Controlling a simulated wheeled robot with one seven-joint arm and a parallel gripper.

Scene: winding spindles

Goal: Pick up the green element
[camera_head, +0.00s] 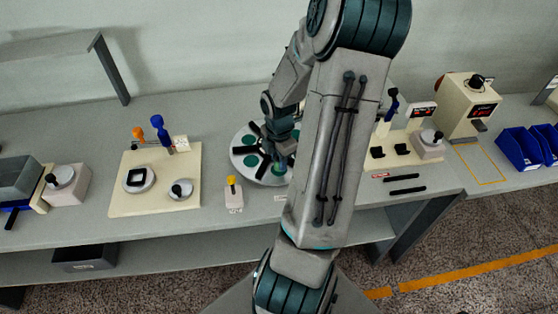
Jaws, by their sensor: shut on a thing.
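A round white tray (236,152) sits on the bench near the middle of the view, with several dark green round elements (250,161) set in it and black bars between them. My gripper (280,163) is pointing down over the right part of the tray. It is shut on a green element (278,170) at its fingertips. The element looks at or just above the tray; the exact height cannot be told. My arm hides the right edge of the tray.
A cream board (125,200) with dials and blue and orange knobs lies left of the tray. A small white block (233,194) with a yellow top stands in front. Devices, a yellow-marked square and blue bins (520,146) are on the right.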

